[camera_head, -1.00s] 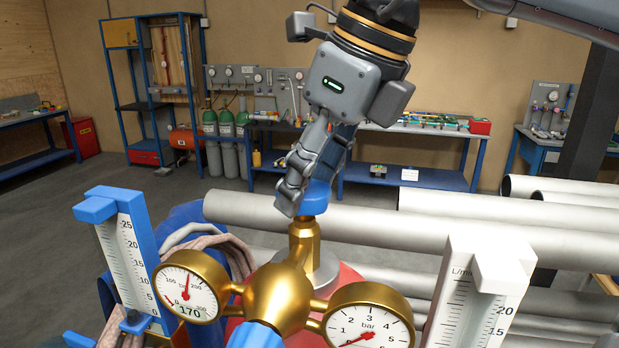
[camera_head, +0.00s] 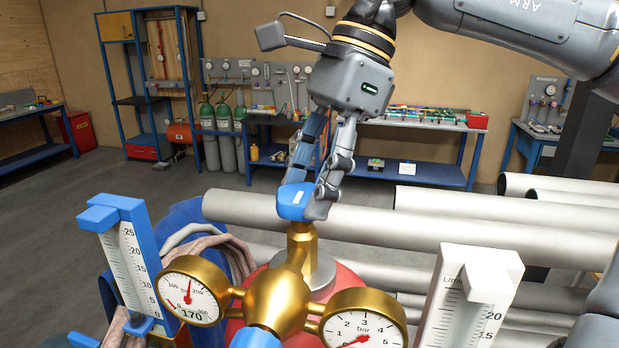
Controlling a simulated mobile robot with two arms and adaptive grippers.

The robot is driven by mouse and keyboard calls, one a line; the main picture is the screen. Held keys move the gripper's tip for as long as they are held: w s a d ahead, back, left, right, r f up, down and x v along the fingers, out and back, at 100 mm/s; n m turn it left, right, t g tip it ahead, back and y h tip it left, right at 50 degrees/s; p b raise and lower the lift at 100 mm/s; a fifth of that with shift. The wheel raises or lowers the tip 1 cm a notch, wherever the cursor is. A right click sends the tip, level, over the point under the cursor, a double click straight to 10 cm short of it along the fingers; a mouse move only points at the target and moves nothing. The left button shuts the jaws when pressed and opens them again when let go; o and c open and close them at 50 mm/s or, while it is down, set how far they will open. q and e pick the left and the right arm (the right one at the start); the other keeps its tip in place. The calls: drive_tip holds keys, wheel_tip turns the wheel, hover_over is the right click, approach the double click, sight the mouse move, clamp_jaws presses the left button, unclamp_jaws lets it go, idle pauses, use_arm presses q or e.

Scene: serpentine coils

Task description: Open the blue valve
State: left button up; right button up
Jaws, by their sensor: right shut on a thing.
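The blue valve (camera_head: 294,203) is a blue knob with a white mark, on top of a brass stem (camera_head: 301,240). The stem rises from the brass regulator body (camera_head: 277,299). My right gripper (camera_head: 307,198) comes down from above and is shut on the blue valve, one finger on each side. The left gauge (camera_head: 191,290) has a digital-looking 170 on its face. The right gauge (camera_head: 364,322) is marked in bar, with its needle low on the scale. My left gripper is not in view.
A blue-framed flow meter (camera_head: 126,262) stands at left and a white one (camera_head: 470,298) at right. Large grey pipes (camera_head: 440,231) lie behind the valve. A red cylinder (camera_head: 343,284) is under the regulator. Benches (camera_head: 425,172) stand against the back wall.

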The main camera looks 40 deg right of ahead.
drive_tip(key=n+g, duration=0.1)
drive_tip(key=n, duration=0.1)
drive_tip(key=n+g, duration=0.1)
drive_tip(key=n, duration=0.2)
drive_tip(key=shift+w+n, duration=0.2)
drive_tip(key=shift+n, duration=0.1)
idle(0.5)
drive_tip(key=o, duration=1.2)
drive_tip(key=shift+c, duration=0.2)
drive_tip(key=v, duration=0.7)
drive_tip(key=shift+w+r, duration=0.2)
drive_tip(key=shift+d, duration=0.1)
